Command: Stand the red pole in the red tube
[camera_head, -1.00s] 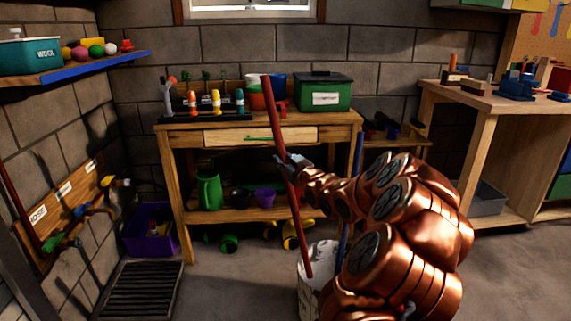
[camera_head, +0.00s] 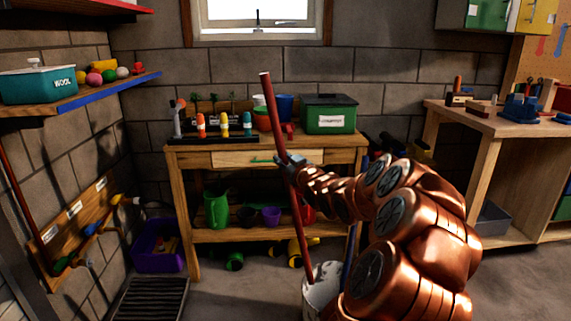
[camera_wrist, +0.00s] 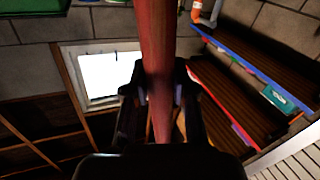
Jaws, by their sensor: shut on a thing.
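The red pole (camera_head: 281,143) is long and thin, and tilts a little, its top leaning left. My gripper (camera_head: 288,164) is shut on it around its middle in the head view. In the wrist view the pole (camera_wrist: 161,45) runs between the two fingers of the gripper (camera_wrist: 160,97). The pole's lower end overlaps a white container (camera_head: 322,288) at the bottom of the head view; I cannot tell whether it is inside or in front. I cannot make out a red tube; my arm hides part of the container.
A blue pole (camera_head: 352,245) stands by the container, partly behind my arm. A wooden workbench (camera_head: 183,212) with pots and a green box (camera_head: 331,114) stands behind. A purple bin (camera_head: 157,247) and a dark floor grate (camera_head: 150,300) lie left. A wooden shelf unit (camera_head: 468,135) is right.

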